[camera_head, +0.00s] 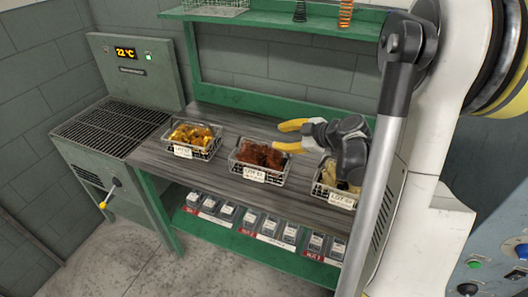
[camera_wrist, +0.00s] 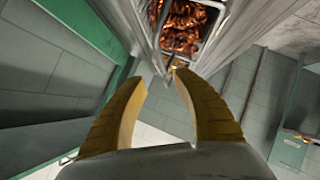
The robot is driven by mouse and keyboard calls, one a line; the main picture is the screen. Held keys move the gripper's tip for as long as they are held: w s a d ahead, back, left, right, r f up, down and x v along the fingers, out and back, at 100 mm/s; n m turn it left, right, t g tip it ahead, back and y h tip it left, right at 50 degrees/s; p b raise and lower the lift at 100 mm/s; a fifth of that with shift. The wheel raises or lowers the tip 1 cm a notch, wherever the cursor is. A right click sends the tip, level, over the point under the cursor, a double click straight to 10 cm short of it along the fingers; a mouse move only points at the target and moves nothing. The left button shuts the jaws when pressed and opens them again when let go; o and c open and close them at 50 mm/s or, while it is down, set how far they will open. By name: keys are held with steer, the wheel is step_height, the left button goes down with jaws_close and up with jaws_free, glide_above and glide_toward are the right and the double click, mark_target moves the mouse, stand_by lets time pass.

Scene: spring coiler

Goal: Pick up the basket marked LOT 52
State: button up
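Three wire baskets with white labels stand in a row on the grey bench top. The left basket (camera_head: 190,153) holds golden-yellow pieces, the middle basket (camera_head: 258,174) red-brown pieces, and the right basket (camera_head: 335,198) pale pieces. The labels begin with LOT, but their digits are too small to read surely. My gripper (camera_head: 278,136), with yellow fingers, is above the bench, behind and above the middle basket, and partly covers the right one. It is open and empty. In the wrist view, a wire basket of coppery pieces (camera_wrist: 185,25) lies beyond the open fingertips (camera_wrist: 160,78).
The bench top (camera_head: 225,122) has bare room behind the left and middle baskets. A green upper shelf (camera_head: 270,20) holds a wire tray and springs. A lower shelf carries several small labelled bins (camera_head: 250,219). A grey machine with a grille (camera_head: 110,128) stands left.

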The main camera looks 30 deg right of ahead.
mark_target(263, 139)
steer(key=b+x, duration=0.1)
steer(key=x, duration=0.3)
steer(key=shift+a+f, duration=0.2)
steer(key=shift+a, duration=0.05)
steer(key=b+x, duration=0.1)
steer(key=x, duration=0.1)
steer(key=b+x, duration=0.1)
steer(key=x, duration=0.2)
steer(key=shift+d+f+b, duration=0.2)
steer(key=shift+d+b, duration=0.05)
steer(key=shift+b, duration=0.1)
steer(key=shift+w+f, duration=0.1)
steer(key=shift+w, duration=0.15)
jaws_close()
